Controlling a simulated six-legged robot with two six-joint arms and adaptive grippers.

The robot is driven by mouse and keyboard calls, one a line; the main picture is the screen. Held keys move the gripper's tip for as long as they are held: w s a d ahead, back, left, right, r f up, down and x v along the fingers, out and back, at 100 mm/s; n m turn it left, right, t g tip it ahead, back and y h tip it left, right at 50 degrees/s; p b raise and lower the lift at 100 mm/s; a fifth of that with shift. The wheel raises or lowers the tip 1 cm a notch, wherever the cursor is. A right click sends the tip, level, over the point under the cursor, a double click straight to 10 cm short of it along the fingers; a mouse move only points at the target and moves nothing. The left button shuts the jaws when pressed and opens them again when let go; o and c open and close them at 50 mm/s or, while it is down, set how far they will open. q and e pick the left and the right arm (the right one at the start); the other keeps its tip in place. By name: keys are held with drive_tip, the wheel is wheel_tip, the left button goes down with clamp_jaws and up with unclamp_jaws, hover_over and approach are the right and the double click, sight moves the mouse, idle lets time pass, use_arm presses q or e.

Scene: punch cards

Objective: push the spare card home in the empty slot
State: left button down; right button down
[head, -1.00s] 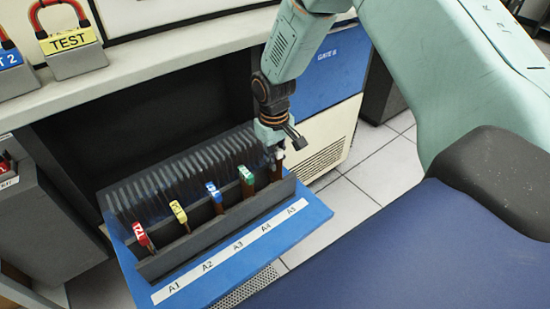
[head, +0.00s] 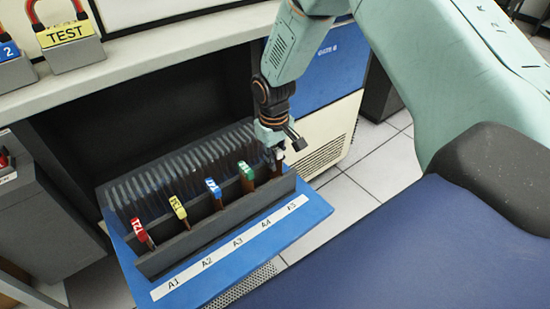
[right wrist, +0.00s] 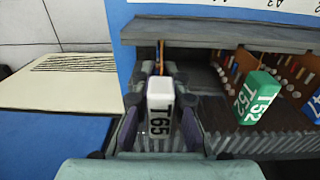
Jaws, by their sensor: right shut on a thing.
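The spare card has a white tab (right wrist: 160,103) marked T65. My right gripper (right wrist: 160,100) is shut on this tab, with one finger on each side. In the head view the right gripper (head: 284,148) is over the right end of the card rack (head: 165,262), at the column labelled A5. The brown body of the spare card (head: 277,168) shows below the fingers, upright, its lower part hidden by the rack's front wall. I cannot tell how deep it sits. My left gripper is not in view.
Cards with red (head: 139,230), yellow (head: 178,207), blue (head: 213,187) and green (head: 246,171) tabs stand in A1 to A4. Dark thin dividers (head: 170,172) fill the rack behind them. A white cabinet (head: 325,140) stands close right of the gripper.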

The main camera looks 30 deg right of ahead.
drive_tip(key=shift+f, duration=0.8)
idle(0.5)
drive_tip(key=c, duration=1.3)
unclamp_jaws()
drive_tip(key=shift+r, duration=0.1)
wheel_tip(320, 180, up, 12)
drive_tip(key=shift+a+f, duration=0.1)
drive_tip(key=shift+s, duration=0.1)
